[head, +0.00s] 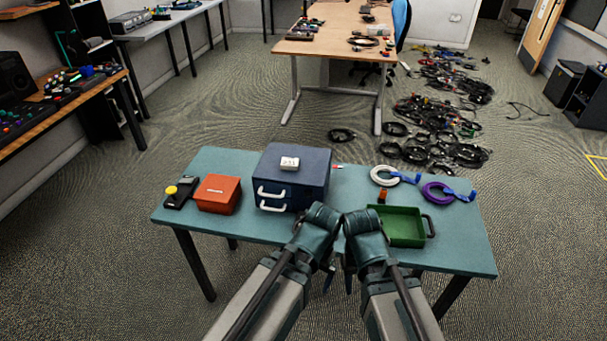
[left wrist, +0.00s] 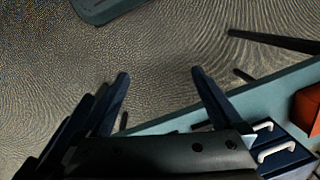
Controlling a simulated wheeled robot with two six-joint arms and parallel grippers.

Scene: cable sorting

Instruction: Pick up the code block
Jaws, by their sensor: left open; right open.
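The code block (head: 289,162) is a small white block with dark characters, lying on top of a blue two-drawer box (head: 305,172) on the teal table. My right gripper (head: 348,282) points down at the table's front edge, right of and nearer than the box, mostly hidden by its own wrist. My left gripper (head: 328,281) hangs beside it at the same edge, apart from the block. In the left wrist view its two fingers (left wrist: 160,75) are spread with nothing between them. The code block does not show there.
On the teal table (head: 450,250) are an orange box (head: 217,194), a dark device with a yellow knob (head: 182,191), a green tray (head: 402,227), an orange piece (head: 382,196), a white cable coil (head: 385,175) and a purple one (head: 438,191). Black cables (head: 440,120) litter the floor behind.

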